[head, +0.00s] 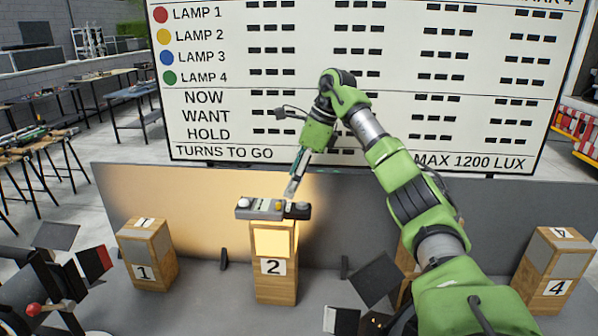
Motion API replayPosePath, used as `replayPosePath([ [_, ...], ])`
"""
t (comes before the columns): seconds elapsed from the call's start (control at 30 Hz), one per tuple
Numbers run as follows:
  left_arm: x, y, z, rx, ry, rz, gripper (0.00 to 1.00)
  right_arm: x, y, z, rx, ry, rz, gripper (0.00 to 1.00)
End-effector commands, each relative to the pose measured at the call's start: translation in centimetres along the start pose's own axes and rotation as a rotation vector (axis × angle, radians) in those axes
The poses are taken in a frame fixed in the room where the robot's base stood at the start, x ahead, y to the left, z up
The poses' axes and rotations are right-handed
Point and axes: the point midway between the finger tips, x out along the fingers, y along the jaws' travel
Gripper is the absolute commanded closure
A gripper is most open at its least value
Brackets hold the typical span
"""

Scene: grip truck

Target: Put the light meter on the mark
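My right gripper (292,188) reaches down from the green arm to the meter's right part. Its fingertips are small and partly merge with the dark end of the meter, so its grip is unclear. The mark itself cannot be made out; the post's top is largely covered. My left gripper is not in view.
Similar posts numbered 1 (148,255) and 4 (550,275) stand either side; another is mostly hidden behind my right arm. Black lamp-like gear with a red knob (34,309) fills the lower left. A grey panel (200,215) and large score board (365,85) stand behind.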

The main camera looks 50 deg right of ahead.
Motion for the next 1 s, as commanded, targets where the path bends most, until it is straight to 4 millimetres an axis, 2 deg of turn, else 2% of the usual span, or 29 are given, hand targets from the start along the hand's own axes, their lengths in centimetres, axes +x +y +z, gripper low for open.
replayPosePath([
  [0.1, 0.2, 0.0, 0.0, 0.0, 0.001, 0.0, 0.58, -2.1, 0.0, 0.1, 0.001, -0.004, -0.002, 0.31],
  [0.3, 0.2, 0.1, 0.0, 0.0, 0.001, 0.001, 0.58, -3.9, 0.0, 0.0, 0.0, -0.001, 0.0, 0.31],
  [1.0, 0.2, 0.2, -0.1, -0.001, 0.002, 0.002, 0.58, -4.1, 0.0, 0.0, 0.0, 0.0, 0.0, 0.31],
])
